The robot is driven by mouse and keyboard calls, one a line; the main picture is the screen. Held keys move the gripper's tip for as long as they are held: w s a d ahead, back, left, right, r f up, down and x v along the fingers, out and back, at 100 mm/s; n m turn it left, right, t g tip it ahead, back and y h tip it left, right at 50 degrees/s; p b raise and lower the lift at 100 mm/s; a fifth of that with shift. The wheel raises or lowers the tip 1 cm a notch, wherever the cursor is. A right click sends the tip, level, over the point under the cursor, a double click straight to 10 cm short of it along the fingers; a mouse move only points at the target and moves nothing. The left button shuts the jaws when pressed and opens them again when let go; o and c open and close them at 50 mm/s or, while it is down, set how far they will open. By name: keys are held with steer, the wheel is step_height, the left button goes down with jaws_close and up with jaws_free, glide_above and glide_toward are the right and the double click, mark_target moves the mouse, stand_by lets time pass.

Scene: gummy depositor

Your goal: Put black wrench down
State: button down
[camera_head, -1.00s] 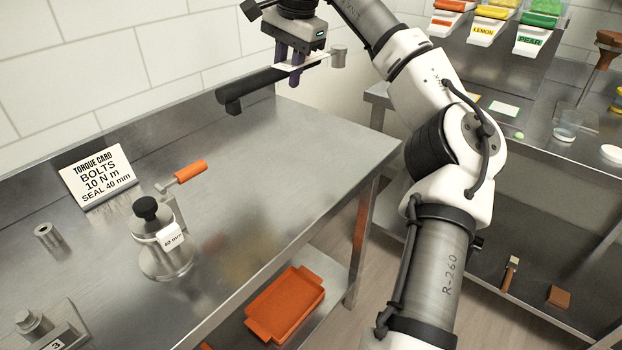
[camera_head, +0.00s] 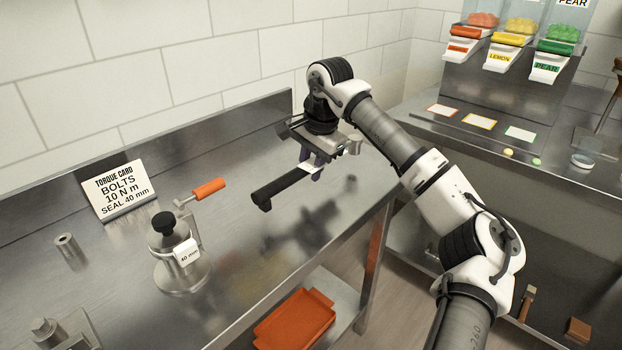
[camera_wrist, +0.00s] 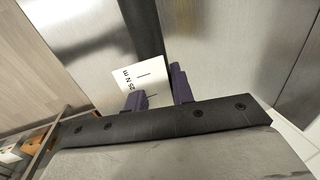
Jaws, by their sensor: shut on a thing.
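The black wrench (camera_head: 280,188) is in my gripper (camera_head: 316,166), above the right part of the steel bench (camera_head: 225,262). Its black handle points toward the lower left in the head view, and its metal head (camera_head: 353,146) sticks out on the other side. A dark reflection shows on the bench below, so the wrench looks apart from the top. In the wrist view, the purple fingers of my gripper (camera_wrist: 158,93) close around the wrench next to a white label (camera_wrist: 140,76) reading 25 N m. The black handle (camera_wrist: 143,28) runs away beyond it.
An orange tray (camera_head: 293,322) lies below.

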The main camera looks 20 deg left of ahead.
mark_target(311, 194)
steer(key=shift+d+x, duration=0.2)
steer(key=shift+x, duration=0.75)
steer(key=shift+d+x, duration=0.15)
steer(key=shift+x, duration=0.75)
steer(key=shift+s+f, duration=0.1)
steer(key=shift+s, duration=0.1)
steer(key=shift+f, duration=0.2)
steer(key=c, duration=1.2)
jaws_free()
steer(key=shift+r, duration=0.15)
steer(key=v, duration=1.2)
steer(key=shift+b, duration=0.35)
